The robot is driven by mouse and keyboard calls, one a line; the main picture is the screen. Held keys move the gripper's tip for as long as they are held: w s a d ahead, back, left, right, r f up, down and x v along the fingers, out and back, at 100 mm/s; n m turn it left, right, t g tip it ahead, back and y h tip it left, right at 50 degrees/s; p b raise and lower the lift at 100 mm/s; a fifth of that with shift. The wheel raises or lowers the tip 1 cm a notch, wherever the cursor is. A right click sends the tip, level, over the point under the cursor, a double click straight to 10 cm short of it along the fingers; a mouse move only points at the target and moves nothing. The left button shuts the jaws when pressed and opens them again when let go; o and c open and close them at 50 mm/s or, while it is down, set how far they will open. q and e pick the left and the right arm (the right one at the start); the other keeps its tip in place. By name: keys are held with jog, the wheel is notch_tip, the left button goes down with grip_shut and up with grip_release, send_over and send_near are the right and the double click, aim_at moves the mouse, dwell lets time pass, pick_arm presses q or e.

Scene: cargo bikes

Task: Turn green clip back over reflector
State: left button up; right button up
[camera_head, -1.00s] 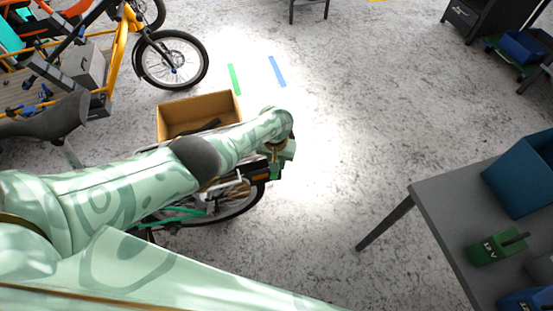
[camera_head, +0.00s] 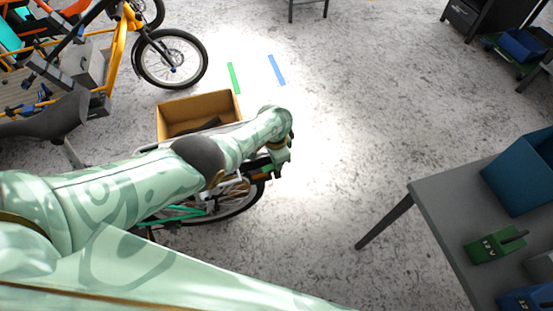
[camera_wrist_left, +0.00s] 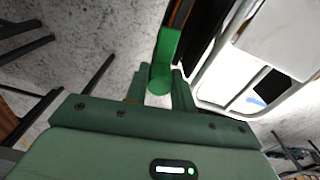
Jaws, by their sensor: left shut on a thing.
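The green clip (camera_wrist_left: 164,62) is a bright green piece with a rounded near end in the left wrist view. My left gripper (camera_wrist_left: 162,84) is shut on it, one finger on each side. In the head view my left gripper (camera_head: 279,165) is at the rear end of a bike with green parts (camera_head: 184,212), and my arm hides much of that bike. In the wrist view a thin orange strip shows beside the clip's far end; I cannot tell whether it is the reflector. My right gripper is not in view.
A pale rack frame (camera_wrist_left: 222,68) stands close to the right of the clip. A cardboard box (camera_head: 196,108) is behind my arm. A grey table (camera_head: 447,202) with a blue bin (camera_head: 522,175) and a green battery (camera_head: 493,247) is at the right. The floor between is clear.

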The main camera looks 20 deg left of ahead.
pick_arm(q)
jog(key=shift+m, duration=0.6)
jog(key=o, duration=1)
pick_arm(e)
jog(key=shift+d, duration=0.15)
pick_arm(q)
notch_tip(320, 180, up, 16)
jog(key=p, duration=1.2)
jog(key=shift+a+r+p, duration=0.15)
jog(key=shift+p, duration=0.15)
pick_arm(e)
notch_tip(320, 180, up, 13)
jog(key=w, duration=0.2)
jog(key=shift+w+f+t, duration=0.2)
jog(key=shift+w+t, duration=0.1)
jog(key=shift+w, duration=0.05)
pick_arm(q)
jog(key=shift+s, duration=0.1)
